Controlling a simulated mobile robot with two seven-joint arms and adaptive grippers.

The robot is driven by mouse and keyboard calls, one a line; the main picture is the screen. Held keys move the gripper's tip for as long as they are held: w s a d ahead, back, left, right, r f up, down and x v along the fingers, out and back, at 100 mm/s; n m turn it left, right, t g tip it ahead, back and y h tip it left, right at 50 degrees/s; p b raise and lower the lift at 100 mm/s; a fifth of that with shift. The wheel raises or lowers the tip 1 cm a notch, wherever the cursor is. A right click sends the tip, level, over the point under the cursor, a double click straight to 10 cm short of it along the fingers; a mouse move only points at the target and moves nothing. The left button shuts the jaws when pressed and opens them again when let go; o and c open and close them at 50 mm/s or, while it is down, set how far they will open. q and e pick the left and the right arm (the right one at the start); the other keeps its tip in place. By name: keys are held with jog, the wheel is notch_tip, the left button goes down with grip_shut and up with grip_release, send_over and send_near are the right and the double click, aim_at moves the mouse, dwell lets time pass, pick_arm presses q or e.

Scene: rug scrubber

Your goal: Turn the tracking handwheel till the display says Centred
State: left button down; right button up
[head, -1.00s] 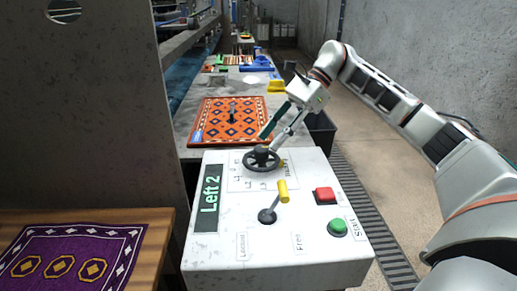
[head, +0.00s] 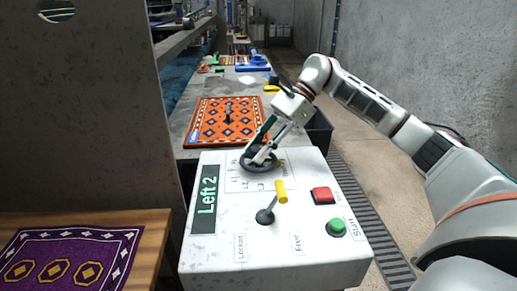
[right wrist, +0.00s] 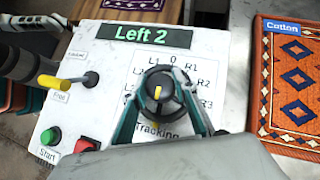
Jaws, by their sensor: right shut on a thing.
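The tracking handwheel (head: 246,166) is a dark wheel on the top of the white control box. In the right wrist view its dark hub (right wrist: 158,86) carries a small yellow mark, with a scale of L1 to L3, 0 and R1 to R3 around it. My right gripper (head: 262,155) is shut on the handwheel, with its teal fingers (right wrist: 160,105) on either side of the hub. The fingers hide part of the wheel and scale. The display (head: 206,199) reads "Left 2" in green; it also shows in the right wrist view (right wrist: 140,34). My left gripper is not in view.
A yellow-tipped lever (head: 281,191), a red button (head: 322,195) and a green Start button (head: 336,228) are on the box near the wheel. An orange patterned rug (head: 205,125) lies beyond it. A purple rug (head: 75,250) lies at the left.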

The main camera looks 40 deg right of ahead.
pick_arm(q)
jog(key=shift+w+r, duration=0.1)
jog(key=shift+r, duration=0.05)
